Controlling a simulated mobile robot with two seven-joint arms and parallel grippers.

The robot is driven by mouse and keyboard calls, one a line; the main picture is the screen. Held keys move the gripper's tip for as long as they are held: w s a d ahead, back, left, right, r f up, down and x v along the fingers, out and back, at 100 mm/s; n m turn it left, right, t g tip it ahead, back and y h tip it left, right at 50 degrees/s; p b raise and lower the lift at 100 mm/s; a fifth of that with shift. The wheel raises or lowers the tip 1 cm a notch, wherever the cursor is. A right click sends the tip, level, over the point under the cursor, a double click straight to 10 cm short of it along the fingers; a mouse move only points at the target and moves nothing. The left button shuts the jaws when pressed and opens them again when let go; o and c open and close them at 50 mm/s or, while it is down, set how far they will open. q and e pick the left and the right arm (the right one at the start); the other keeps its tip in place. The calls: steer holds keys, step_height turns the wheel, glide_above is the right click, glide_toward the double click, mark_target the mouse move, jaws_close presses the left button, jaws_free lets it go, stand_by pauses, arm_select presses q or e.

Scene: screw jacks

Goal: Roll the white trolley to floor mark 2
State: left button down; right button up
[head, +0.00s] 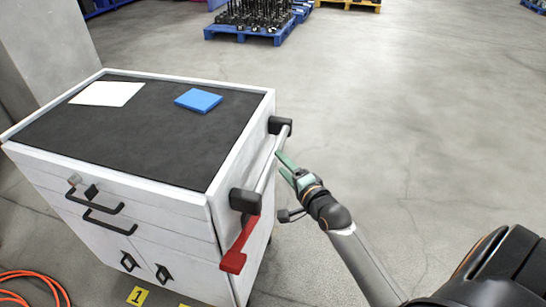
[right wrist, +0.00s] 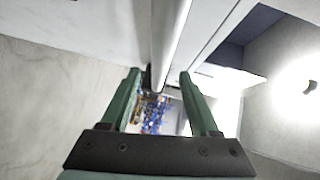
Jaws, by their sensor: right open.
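The white trolley (head: 180,225) has a dark top and stands at the left of the head view. A pale handle bar (head: 268,172) between two black brackets runs along its right side. My right gripper (head: 279,161) is at this bar, with its green fingers reaching toward it from the right. In the right wrist view its fingers (right wrist: 160,80) are apart, and the pale bar (right wrist: 170,45) shows between their tips; contact is unclear. A red lever (head: 239,248) hangs below the near bracket. A yellow floor mark 1 (head: 137,296) lies before the trolley. Mark 2 is not readable here. My left gripper is out of view.
A white sheet (head: 107,94) and a blue block (head: 198,100) lie on the trolley top. An orange hose (head: 38,279) lies at the lower left. A blue pallet (head: 248,33) with dark parts stands at the back. The floor (head: 420,130) on the right is clear.

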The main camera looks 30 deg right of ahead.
mark_target(274, 156)
steer(key=w, duration=0.3)
steer(key=w+f, duration=0.1)
steer(key=w, duration=0.1)
steer(key=shift+w+d+b, duration=0.25)
steer(key=shift+w+b, duration=0.1)
steer(key=shift+b, duration=0.05)
steer(key=shift+r, duration=0.1)
jaws_close()
stand_by(1.0)
